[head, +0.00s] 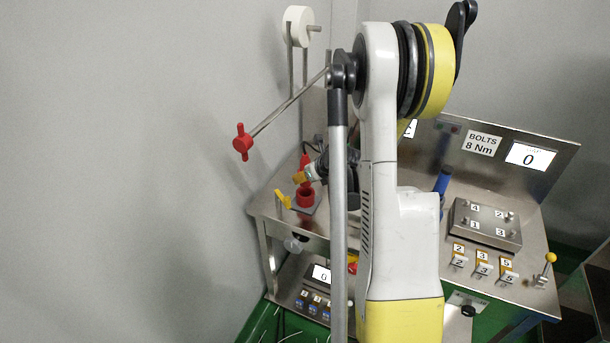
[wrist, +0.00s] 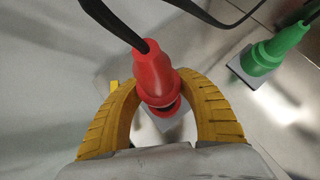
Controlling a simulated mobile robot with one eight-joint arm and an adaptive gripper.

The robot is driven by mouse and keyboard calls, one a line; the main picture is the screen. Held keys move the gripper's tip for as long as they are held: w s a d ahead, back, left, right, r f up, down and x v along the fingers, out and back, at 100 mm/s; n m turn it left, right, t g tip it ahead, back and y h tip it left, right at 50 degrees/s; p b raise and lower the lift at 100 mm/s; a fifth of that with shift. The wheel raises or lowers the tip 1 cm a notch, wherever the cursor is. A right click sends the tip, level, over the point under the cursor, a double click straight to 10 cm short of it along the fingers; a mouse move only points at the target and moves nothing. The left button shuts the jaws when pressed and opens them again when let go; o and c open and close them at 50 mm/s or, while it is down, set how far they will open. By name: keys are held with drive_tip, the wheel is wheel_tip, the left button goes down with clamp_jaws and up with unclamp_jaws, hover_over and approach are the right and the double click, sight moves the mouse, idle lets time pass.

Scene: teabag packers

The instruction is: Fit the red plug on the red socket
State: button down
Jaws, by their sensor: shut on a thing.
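The red plug (wrist: 153,72) has a black cable from its top and sits between the yellow fingers of my gripper (wrist: 162,88), which is shut on it. In the head view the plug (head: 305,160) shows just above my gripper (head: 305,176). The red socket (head: 306,196) stands on a small grey plate at the bench's left end, below the gripper and plug. In the wrist view the plug and fingers largely hide the socket. I cannot tell whether the plug's lower end touches it.
A green plug (wrist: 262,57) stands on a grey plate to the right in the wrist view. A yellow piece (head: 283,199) is beside the red socket. A red-handled crank (head: 242,142) hangs above left. A blue upright handle (head: 443,181) and a numbered panel (head: 486,222) are right.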

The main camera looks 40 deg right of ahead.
sight(308, 186)
drive_tip(key=shift+f+b, duration=0.65)
drive_tip(key=shift+f, duration=0.45)
drive_tip(key=shift+d+y, duration=0.1)
drive_tip(key=shift+y, duration=0.2)
drive_tip(key=shift+w+b, duration=0.1)
drive_tip(key=shift+b, duration=0.45)
idle(0.6)
drive_tip(key=shift+f, duration=0.15)
drive_tip(key=shift+f+b, duration=0.35)
drive_tip(key=shift+b, duration=0.2)
drive_tip(key=shift+f+b, duration=1.05)
drive_tip(key=shift+f, duration=0.1)
drive_tip(key=c, duration=0.7)
unclamp_jaws()
drive_tip(key=shift+c, duration=0.2)
